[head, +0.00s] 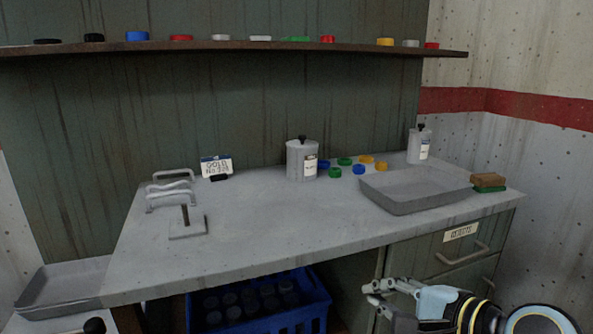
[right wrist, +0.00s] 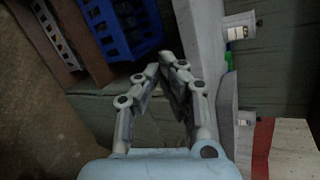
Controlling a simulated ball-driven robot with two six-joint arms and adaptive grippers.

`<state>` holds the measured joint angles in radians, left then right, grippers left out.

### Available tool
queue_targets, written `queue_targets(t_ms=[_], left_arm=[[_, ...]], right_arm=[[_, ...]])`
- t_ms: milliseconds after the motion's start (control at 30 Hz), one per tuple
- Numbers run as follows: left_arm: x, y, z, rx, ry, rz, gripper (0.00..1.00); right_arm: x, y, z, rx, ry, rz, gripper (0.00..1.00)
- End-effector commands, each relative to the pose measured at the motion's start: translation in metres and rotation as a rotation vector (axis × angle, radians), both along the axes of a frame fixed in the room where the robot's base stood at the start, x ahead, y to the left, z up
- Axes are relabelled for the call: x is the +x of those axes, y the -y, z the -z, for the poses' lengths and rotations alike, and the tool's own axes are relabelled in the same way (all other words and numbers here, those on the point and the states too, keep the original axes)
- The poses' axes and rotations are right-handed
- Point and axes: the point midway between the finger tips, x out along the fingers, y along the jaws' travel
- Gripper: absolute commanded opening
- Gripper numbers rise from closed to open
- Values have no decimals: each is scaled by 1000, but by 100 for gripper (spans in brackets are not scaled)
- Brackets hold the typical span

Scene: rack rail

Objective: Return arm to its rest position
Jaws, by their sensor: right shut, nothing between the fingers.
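My right gripper (head: 372,292) is at the lower right of the head view, in front of the drawer unit and below the worktop (head: 260,235). In the right wrist view the right gripper (right wrist: 160,68) is shut, its fingertips together with nothing between them. It appears apart from the bench. My left gripper does not show; a small dark knob-like shape at the bottom left edge of the head view is too cut off to tell.
A blue crate (head: 306,322) with dark round items stands under the worktop. A grey tray (head: 405,206), canisters (head: 301,160) and coloured rings (head: 335,172) are on the bench. Drawers (head: 445,246) are close to the right gripper. A shelf (head: 250,46) runs above.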

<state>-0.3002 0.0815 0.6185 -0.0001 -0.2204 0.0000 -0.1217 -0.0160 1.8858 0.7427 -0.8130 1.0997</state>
Motion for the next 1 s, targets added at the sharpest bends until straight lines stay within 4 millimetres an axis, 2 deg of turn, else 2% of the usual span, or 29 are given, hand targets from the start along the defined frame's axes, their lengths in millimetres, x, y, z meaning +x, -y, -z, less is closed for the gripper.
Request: queue_targets(t_ms=[33, 200, 300, 500, 767, 1000], left_arm=[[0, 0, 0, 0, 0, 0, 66], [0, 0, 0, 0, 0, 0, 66], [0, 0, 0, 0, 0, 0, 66], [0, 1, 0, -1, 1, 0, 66], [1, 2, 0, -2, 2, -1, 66], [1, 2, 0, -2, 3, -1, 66]], right_arm=[[-24, 6, 10, -148, 4, -73, 0], [-102, 39, 37, -663, 1, -372, 0], [-139, 60, 43, -884, -19, -530, 0], [-198, 98, 42, -1185, -79, -791, 0], [-257, 138, 27, -1423, -170, -1069, 0], [-248, 145, 84, -1416, -196, -1091, 0]])
